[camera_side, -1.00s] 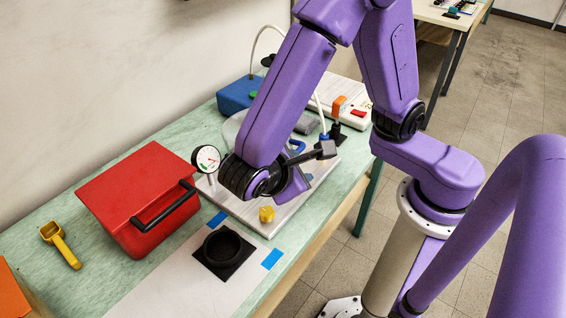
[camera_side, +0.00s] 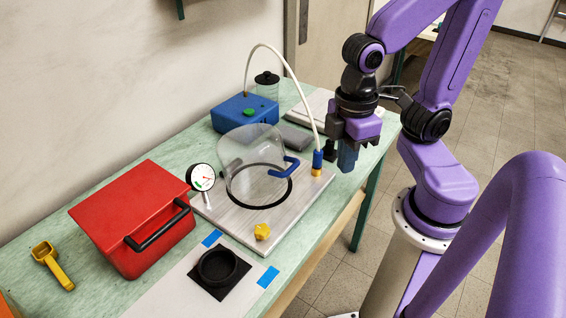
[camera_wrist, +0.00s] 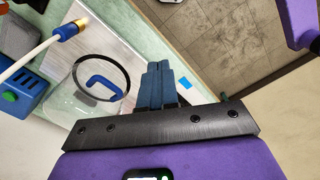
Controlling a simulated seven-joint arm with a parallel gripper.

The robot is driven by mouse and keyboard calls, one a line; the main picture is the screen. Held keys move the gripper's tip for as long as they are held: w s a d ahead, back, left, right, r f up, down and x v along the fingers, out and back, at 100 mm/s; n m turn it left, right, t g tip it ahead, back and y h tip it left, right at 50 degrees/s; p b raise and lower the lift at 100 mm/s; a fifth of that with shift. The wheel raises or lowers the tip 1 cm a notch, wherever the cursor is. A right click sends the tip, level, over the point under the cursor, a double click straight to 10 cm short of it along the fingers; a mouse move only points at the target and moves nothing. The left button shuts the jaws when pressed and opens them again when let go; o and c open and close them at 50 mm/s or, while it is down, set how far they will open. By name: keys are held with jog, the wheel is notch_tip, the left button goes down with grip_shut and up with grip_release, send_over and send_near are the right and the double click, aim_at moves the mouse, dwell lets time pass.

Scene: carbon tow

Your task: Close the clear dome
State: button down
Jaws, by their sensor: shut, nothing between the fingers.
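In the wrist view the handle (camera_wrist: 104,84) shows within the outline of the black ring (camera_wrist: 78,85). My gripper (camera_side: 347,160) is shut and empty, above the table's right edge, apart from the handle and right of it. Its blue fingertips (camera_wrist: 156,70) are together in the wrist view.
A white hose (camera_side: 291,72) arches from the blue pump box (camera_side: 240,112) to a fitting (camera_side: 317,162) between my gripper and the dome. A gauge (camera_side: 201,177), red box (camera_side: 140,225), yellow knob (camera_side: 262,232) and black cup (camera_side: 218,267) stand nearby.

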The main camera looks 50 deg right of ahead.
jog(key=w+r+m+g, duration=0.3)
jog(key=w+m, duration=0.3)
jog(key=w, duration=0.4)
jog(key=w+r+m+g, duration=0.25)
jog(key=w+m, duration=0.35)
jog(key=w, duration=0.5)
jog(key=x, duration=1.4)
jog(key=shift+d, duration=0.4)
jog(key=shift+x, duration=3.1)
jog(key=shift+s, duration=0.1)
